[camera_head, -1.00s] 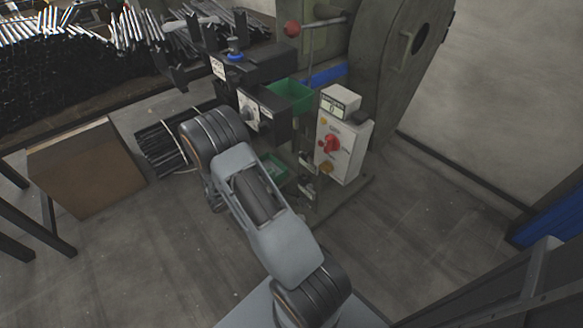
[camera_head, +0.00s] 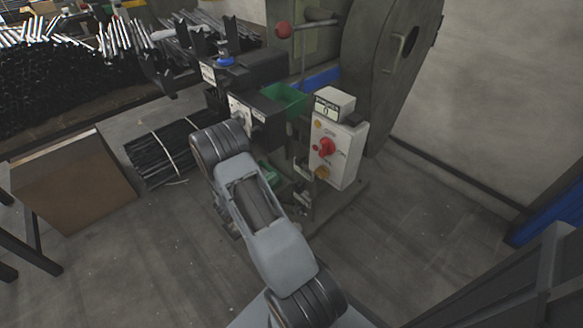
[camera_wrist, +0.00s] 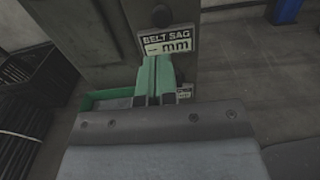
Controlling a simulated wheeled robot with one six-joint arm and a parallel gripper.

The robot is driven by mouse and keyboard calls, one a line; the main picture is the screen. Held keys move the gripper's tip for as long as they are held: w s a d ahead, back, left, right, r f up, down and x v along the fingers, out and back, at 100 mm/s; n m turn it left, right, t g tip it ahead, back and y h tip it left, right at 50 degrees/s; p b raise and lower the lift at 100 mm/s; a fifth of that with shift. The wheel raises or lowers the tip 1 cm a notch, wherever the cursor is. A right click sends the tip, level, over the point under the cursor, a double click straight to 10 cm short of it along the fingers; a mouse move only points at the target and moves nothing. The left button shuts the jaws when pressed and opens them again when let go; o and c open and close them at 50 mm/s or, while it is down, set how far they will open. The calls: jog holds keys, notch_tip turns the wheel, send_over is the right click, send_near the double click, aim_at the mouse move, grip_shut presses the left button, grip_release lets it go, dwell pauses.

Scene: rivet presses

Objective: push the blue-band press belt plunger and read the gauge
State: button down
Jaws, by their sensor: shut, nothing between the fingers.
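My gripper (camera_wrist: 157,75) shows in the wrist view with its green-sided fingers shut together and empty, pointing at a dark grey housing. Contact between fingers and housing cannot be made out. In the head view the press (camera_head: 385,75) carries a blue band (camera_head: 322,77); my own arm hides the gripper there.
A control box (camera_head: 338,150) with a red knob and a small display reading 0 is on the press. Bundled black rods (camera_head: 165,152) and a brown box (camera_head: 75,185) lie at left.

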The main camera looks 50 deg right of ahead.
aim_at(297, 162)
jog(key=d, duration=0.3)
jog(key=d+b, duration=0.1)
jog(key=d, duration=0.2)
jog(key=d+b, duration=0.1)
jog(key=d, duration=0.2)
jog(key=shift+s+d, duration=0.3)
jog(key=shift+s, duration=0.05)
